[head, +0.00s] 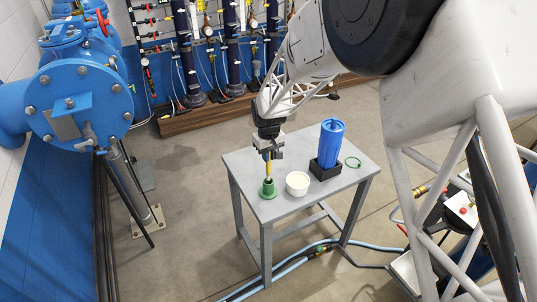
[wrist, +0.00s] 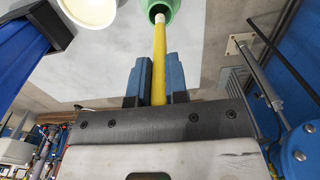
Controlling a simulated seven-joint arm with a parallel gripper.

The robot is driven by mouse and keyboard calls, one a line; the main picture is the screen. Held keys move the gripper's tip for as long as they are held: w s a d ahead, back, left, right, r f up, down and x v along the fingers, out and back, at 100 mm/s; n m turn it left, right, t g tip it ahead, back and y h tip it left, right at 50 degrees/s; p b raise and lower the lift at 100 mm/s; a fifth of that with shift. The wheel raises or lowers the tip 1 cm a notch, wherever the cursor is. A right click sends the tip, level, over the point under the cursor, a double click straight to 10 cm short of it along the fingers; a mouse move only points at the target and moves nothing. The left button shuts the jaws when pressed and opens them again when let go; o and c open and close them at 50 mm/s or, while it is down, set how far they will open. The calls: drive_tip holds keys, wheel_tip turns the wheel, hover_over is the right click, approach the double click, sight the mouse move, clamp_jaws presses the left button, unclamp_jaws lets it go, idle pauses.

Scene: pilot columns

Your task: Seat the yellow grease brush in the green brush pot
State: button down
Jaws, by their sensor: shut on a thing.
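My gripper (head: 269,152) is shut on the yellow grease brush (head: 268,169), which hangs upright below the jaws. In the wrist view, the brush (wrist: 159,50) runs between the two blue finger pads of my gripper (wrist: 159,75), and its pale lower end is at the mouth of the green brush pot (wrist: 173,8). In the head view the green pot (head: 267,190) stands on the grey table, directly under the brush. The brush's lower end meets the pot's mouth; how deep it sits inside, I cannot tell.
On the grey table (head: 245,165), a white tub (head: 297,184) stands right of the pot. The table's left edge is near the pot.

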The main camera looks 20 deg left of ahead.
sight(268, 174)
drive_tip(key=shift+f, duration=3.3)
idle(0.5)
drive_tip(key=c, duration=1.1)
unclamp_jaws()
drive_tip(key=shift+o, duration=0.2)
drive_tip(key=shift+r, duration=0.15)
drive_tip(key=shift+r, duration=3.8)
